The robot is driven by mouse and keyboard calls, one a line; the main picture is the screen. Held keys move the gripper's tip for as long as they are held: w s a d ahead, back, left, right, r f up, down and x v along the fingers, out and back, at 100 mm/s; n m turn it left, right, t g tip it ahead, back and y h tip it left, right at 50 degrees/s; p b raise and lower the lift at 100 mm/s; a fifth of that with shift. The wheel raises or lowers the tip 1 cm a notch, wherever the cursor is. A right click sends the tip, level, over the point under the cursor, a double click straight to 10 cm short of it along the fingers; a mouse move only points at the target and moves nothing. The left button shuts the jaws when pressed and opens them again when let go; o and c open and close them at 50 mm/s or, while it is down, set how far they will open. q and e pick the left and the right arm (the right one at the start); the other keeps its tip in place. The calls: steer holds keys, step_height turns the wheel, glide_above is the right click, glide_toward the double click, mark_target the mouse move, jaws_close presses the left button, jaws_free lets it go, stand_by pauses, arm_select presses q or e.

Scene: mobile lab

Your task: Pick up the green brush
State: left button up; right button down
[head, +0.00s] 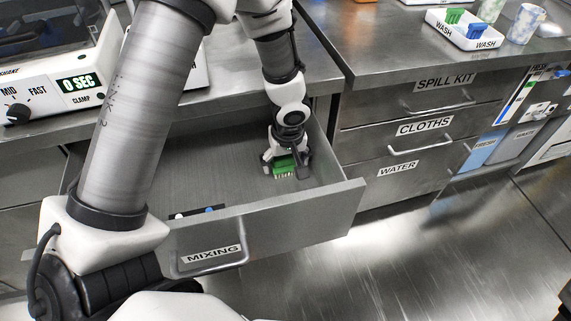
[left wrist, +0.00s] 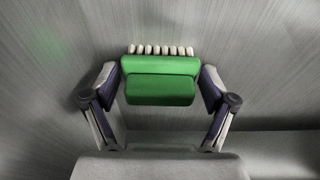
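The green brush (head: 284,165) is inside the open MIXING drawer (head: 265,220), near its right end. In the left wrist view the green brush (left wrist: 160,80) has a green block body and a row of pale bristles along its far edge. My left gripper (head: 287,157) reaches down into the drawer. In the left wrist view its two fingers (left wrist: 160,88) stand against the left and right sides of the brush, with no clear gap. Whether the brush is off the drawer floor I cannot tell. My right gripper is not in view.
A white WASH tray (head: 487,41) with green and blue items stands on the right counter beside patterned cups (head: 526,23). Small blue and white items (head: 208,210) lie at the drawer's front left. The drawer walls surround the gripper. Closed drawers (head: 420,140) are to the right.

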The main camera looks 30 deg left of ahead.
mark_target(274, 167)
arm_select(q)
steer(key=c, duration=0.7)
steer(key=shift+r, duration=0.45)
steer(key=shift+s, duration=0.15)
steer(key=s+b, duration=0.1)
steer(key=b, duration=0.1)
steer(key=s+a+b, duration=0.1)
steer(key=shift+s+f, duration=0.25)
steer(key=shift+s, duration=0.05)
steer(key=shift+s+a+r, duration=0.15)
steer(key=shift+s+r, duration=0.05)
steer(key=shift+r, duration=0.2)
steer(key=shift+s+a+r, duration=0.1)
steer(key=shift+s+r, duration=0.1)
steer(key=shift+r, duration=0.2)
step_height(274, 167, up, 13)
steer(key=p, duration=0.7)
